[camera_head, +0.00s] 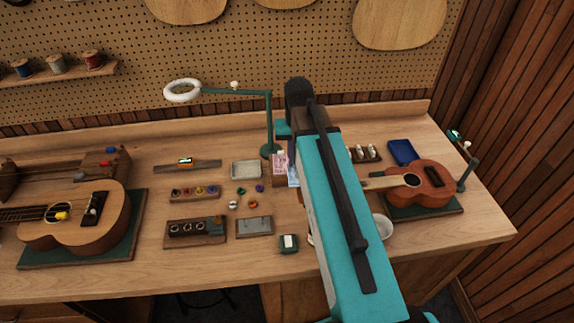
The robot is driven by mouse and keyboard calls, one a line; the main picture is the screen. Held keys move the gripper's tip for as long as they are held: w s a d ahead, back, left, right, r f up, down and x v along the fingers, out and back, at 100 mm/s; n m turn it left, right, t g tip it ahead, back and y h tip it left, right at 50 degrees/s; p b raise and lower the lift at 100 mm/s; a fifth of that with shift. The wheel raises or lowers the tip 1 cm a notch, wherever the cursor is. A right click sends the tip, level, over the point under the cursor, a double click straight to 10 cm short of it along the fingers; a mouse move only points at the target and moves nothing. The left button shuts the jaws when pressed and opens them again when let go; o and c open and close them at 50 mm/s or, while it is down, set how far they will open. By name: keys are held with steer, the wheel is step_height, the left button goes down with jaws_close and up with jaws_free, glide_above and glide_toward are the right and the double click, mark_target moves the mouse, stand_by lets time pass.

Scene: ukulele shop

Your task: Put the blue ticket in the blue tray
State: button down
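The blue tray (402,152) is a small dark-blue box at the back right of the bench, just behind the right ukulele. A pale-blue piece that looks like the blue ticket (293,178) shows at the left edge of my arm, near the middle of the bench. My arm covers part of it, so I cannot tell its full shape or whether anything touches it. My teal arm reaches over the bench, and its far end is behind the upper link. My gripper is hidden there, so its fingers do not show.
A pink card or box (279,163) is beside the pale-blue piece. The green lamp stand (269,125) rises close behind. A ukulele (420,185) lies on a green mat in front of the blue tray. A grey tray (246,169) and small coloured parts lie left.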

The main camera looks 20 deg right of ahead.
steer(key=w+d, duration=0.1)
steer(key=d, duration=0.2)
steer(key=w+d, duration=0.1)
steer(key=d, duration=0.3)
steer(key=w+d, duration=0.2)
steer(key=d, duration=0.2)
steer(key=shift+r, duration=0.25)
steer(key=s+d+r+b, duration=0.1)
steer(key=d, duration=3.1)
steer(key=shift+d+r+m, duration=0.3)
